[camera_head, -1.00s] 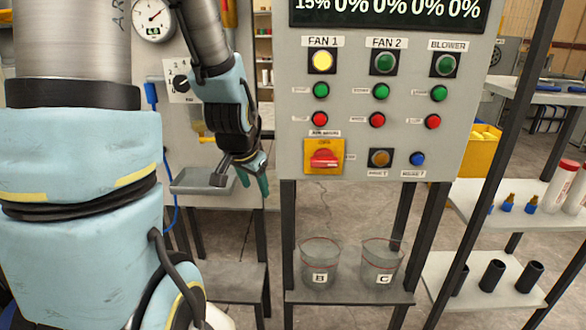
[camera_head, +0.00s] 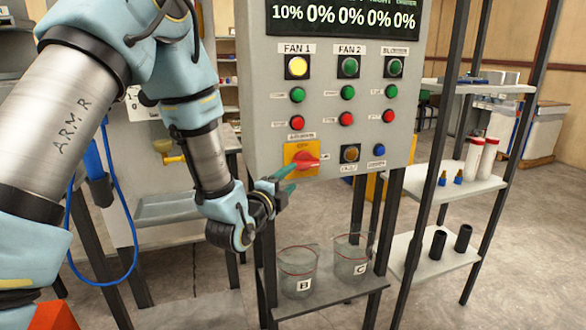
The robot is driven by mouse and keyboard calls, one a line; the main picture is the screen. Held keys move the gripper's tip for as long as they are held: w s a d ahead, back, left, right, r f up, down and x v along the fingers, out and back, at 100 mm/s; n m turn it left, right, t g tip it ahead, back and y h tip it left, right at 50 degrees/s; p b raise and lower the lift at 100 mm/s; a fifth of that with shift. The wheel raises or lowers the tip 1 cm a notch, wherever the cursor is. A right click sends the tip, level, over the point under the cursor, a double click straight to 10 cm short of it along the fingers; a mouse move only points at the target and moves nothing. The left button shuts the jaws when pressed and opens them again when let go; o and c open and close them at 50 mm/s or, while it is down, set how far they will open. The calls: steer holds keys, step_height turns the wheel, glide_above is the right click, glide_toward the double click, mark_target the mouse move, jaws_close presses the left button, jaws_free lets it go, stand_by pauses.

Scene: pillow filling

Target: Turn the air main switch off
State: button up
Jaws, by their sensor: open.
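The air main switch (camera_head: 306,161) is a red rotary knob on a yellow square plate (camera_head: 290,150), at the lower left of the grey control panel (camera_head: 262,75). My gripper (camera_head: 288,179) is just below and slightly left of the knob, with its teal fingers pointing right toward the plate's lower edge. The fingers are open with nothing between them. I cannot tell whether a fingertip touches the panel. The small label above the switch is too blurred to read.
The panel has a FAN 1 lamp (camera_head: 298,67) lit yellow, plus several green and red buttons. Beakers B (camera_head: 297,270) and C (camera_head: 352,257) stand on the shelf below my gripper. A dark-posted shelf rack (camera_head: 462,193) stands to the right.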

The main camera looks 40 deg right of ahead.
mark_target(304, 166)
steer(key=p+x, duration=0.3)
steer(key=x, duration=0.6)
steer(key=shift+w+d, duration=0.1)
steer(key=shift+d, duration=0.2)
jaws_close()
